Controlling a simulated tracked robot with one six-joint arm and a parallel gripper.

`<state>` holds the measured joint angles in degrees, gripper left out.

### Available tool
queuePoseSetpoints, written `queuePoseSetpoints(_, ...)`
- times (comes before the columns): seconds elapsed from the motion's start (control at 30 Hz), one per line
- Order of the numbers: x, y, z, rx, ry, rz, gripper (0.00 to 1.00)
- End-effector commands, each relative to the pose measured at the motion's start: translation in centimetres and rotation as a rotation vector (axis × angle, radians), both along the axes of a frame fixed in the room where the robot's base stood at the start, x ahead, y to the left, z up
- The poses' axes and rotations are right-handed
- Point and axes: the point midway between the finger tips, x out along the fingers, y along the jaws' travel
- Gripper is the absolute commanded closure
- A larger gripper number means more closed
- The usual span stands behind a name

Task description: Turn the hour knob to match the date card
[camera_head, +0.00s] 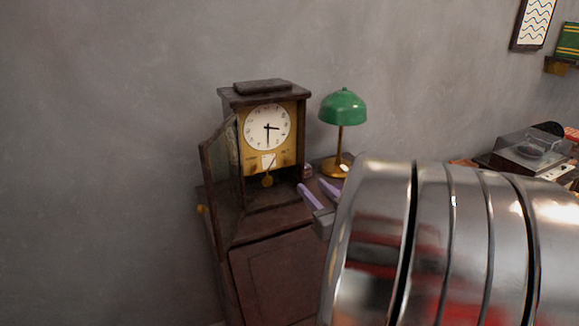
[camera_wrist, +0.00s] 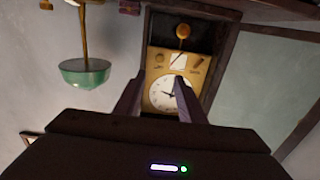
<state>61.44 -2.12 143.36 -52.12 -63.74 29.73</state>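The clock (camera_head: 246,105) stands in a dark wooden case with its glass door (camera_head: 220,165) swung open to the left. Its white dial (camera_head: 268,127) has one hand pointing right and one pointing down. A white card (camera_head: 269,161) sits on the brass panel below; its writing is too small to read. In the upside-down wrist view, the card (camera_wrist: 178,60) lies between two small dark knobs, one on the left (camera_wrist: 159,58) and one on the right (camera_wrist: 197,62). My gripper (camera_head: 320,191) is open and empty, to the right of the clock. Its fingers (camera_wrist: 156,90) frame the dial, apart from the knobs.
A brass pendulum bob (camera_head: 267,181) hangs below the panel. A green lamp (camera_head: 343,108) stands right of the clock. The open door edges the left side. A record player (camera_head: 535,150) is at the far right. My metal arm covers the lower right.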

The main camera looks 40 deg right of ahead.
Motion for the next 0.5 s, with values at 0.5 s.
queuePoseSetpoints(0.5, 4.0, -1.1, 0.0, -0.001, 0.0, 0.004, 0.64)
